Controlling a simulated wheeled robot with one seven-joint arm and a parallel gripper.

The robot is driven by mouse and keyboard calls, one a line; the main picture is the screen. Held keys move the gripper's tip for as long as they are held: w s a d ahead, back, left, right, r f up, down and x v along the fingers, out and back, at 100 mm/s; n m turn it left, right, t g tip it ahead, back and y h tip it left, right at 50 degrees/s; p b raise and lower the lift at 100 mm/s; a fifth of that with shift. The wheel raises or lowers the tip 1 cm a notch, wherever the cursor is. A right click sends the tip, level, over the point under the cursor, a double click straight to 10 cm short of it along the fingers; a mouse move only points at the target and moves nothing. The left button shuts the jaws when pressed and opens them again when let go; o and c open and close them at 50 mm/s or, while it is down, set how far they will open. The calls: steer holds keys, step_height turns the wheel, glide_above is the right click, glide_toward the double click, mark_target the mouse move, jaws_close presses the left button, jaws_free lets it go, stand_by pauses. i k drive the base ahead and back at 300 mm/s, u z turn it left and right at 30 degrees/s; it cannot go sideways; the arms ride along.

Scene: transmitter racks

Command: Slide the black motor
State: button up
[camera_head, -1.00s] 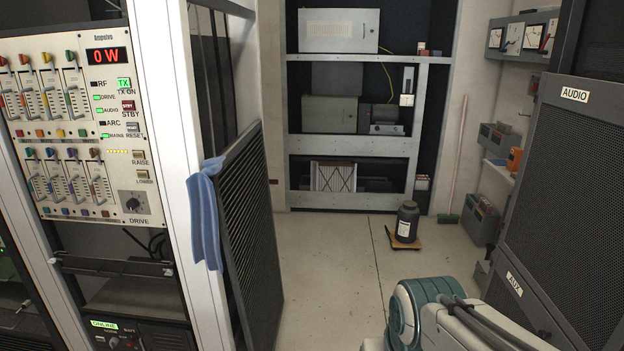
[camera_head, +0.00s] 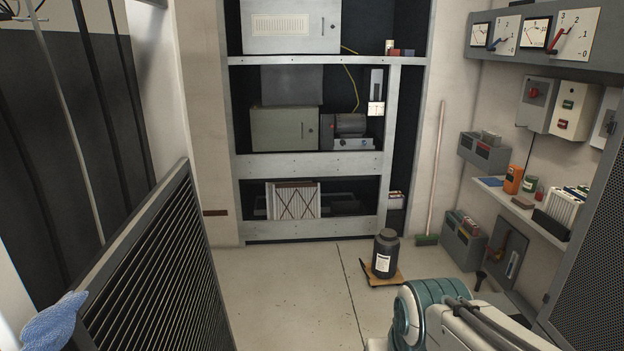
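A dark, rounded motor-like unit (camera_head: 346,125) sits on the middle shelf of the back rack, at the right end beside a grey-green cabinet. A lighter grey base (camera_head: 353,144) shows at its lower front. It is small in this view, and I cannot tell for sure that it is the black motor. My arm shows at the bottom right, well short of the rack. My gripper is out of view.
The rack (camera_head: 310,165) stands against the back wall. A black jar (camera_head: 385,252) stands on a small wooden dolly (camera_head: 372,277) on the floor. A louvred panel (camera_head: 160,280) stands at left; a wall shelf (camera_head: 522,205) is at right. Floor before the rack is mostly clear.

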mark_target(384, 269)
steer(key=z, duration=0.2)
steer(key=i, duration=1.6)
steer(key=z, duration=0.55)
steer(key=i, duration=2.25)
steer(key=z, duration=0.25)
